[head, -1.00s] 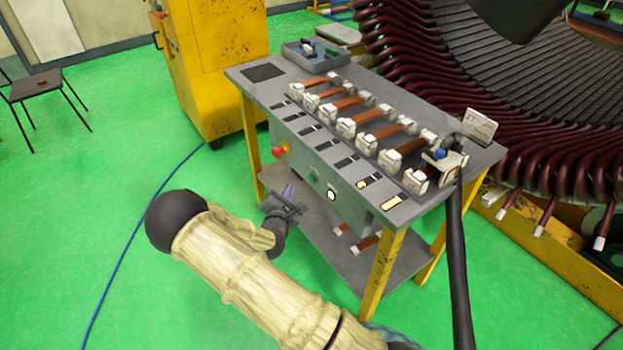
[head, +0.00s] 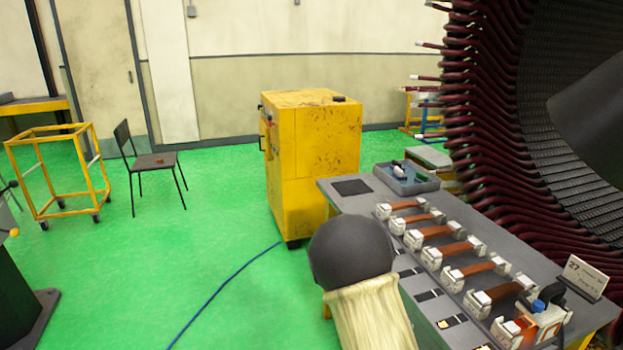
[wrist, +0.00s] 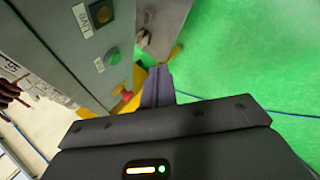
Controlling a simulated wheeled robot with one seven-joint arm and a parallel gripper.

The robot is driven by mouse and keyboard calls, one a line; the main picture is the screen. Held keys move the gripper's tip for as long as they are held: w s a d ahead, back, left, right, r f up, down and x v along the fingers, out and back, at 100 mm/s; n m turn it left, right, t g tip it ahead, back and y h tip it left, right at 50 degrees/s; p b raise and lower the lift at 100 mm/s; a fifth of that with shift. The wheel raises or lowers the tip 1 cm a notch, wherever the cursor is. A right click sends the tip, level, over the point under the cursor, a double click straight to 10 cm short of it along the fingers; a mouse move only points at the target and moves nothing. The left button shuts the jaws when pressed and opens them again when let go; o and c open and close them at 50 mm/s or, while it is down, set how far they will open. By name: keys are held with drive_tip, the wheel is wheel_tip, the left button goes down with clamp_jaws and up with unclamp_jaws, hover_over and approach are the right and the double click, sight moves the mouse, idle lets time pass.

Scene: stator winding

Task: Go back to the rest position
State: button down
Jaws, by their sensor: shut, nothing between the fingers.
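My gripper (wrist: 157,86) shows in the wrist view, its dark fingers together and holding nothing. It is beside the front panel (wrist: 85,50) of the grey workbench, near a green button (wrist: 113,56) and a red-and-yellow emergency stop (wrist: 124,96). In the head view my arm's pale sleeve and dark rounded joint cover the bench's near left part. My gripper is hidden there.
The grey bench (head: 352,187) carries a row of copper-coloured coils in white holders, a grey tray (head: 408,180) and a card (head: 585,277). A yellow cabinet (head: 310,150) stands behind it. The stator (head: 490,120) is at right. A blue cable (head: 225,287) crosses the open green floor.

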drive_tip(key=s+r+m+g+y, duration=0.2)
drive_tip(key=s+r+m, duration=0.4)
drive_tip(key=s, duration=0.4)
drive_tip(key=s+r+m+g+y, duration=0.1)
drive_tip(key=s+r+m+g, duration=0.2)
drive_tip(key=s+r+m, duration=0.55)
wheel_tip(320, 180, up, 12)
drive_tip(key=s+n+p, duration=0.1)
drive_tip(key=n+p, duration=0.2)
drive_tip(key=p, duration=1.1)
drive_tip(key=shift+s+d+f+n, duration=0.15)
drive_tip(key=shift+s+f+n, duration=0.05)
drive_tip(key=shift+s+n, duration=0.2)
